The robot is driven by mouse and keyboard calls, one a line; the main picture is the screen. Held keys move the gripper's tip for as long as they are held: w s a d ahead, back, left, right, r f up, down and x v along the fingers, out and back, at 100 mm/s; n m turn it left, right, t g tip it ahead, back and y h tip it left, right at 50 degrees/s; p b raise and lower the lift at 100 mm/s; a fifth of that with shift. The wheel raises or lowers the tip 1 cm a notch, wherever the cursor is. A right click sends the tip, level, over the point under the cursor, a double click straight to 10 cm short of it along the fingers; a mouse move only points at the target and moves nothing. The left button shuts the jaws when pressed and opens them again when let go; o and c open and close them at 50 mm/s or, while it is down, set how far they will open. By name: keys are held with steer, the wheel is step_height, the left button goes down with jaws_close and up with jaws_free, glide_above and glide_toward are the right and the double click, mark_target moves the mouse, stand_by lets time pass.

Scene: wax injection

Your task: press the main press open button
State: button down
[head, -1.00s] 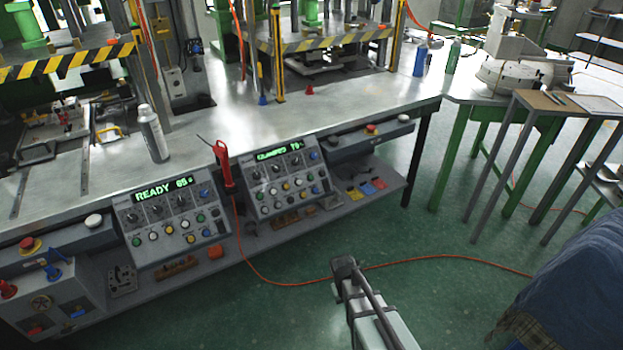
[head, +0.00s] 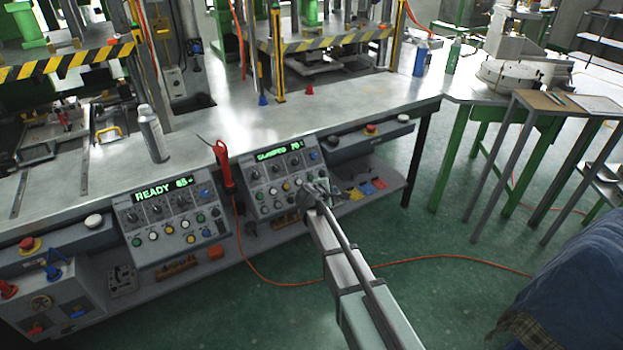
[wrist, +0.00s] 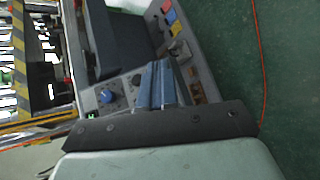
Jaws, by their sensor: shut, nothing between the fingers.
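Two control panels sit along the bench front. The right control panel (head: 280,178) has a green display reading CLAMPED. My gripper (head: 318,188) is in front of the right panel's lower right corner and hides some of its buttons. In the wrist view my gripper (wrist: 158,68) has its fingers together and empty. Beyond them, the right panel's blue knob (wrist: 106,96) and a dark knob show. Button labels are too small to read, so I cannot tell which is the open button.
A red tool (head: 225,165) hangs between the panels, its orange cable running across the floor. A lower shelf (head: 375,190) holds coloured blocks. A grey drawer box (head: 365,138) with a red button is right of the right panel. The green floor in front is mostly clear.

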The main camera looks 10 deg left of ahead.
mark_target(313, 178)
steer(key=w+a+r+n+t+y, duration=0.2)
steer(key=w+a+r+n, duration=0.1)
steer(key=n, duration=1)
steer(key=shift+w+a+r+n+t, duration=0.25)
steer(key=shift+a+r+n+t, duration=0.05)
steer(key=shift+a+t, duration=0.15)
steer(key=shift+w+a+f, duration=1.2)
steer(key=shift+f, duration=0.25)
steer(key=shift+w+a+f, duration=1.15)
steer(key=shift+a+f, duration=0.05)
steer(key=shift+f, duration=0.2)
steer(key=shift+w+a+f, duration=0.2)
steer(key=shift+w+f, duration=0.05)
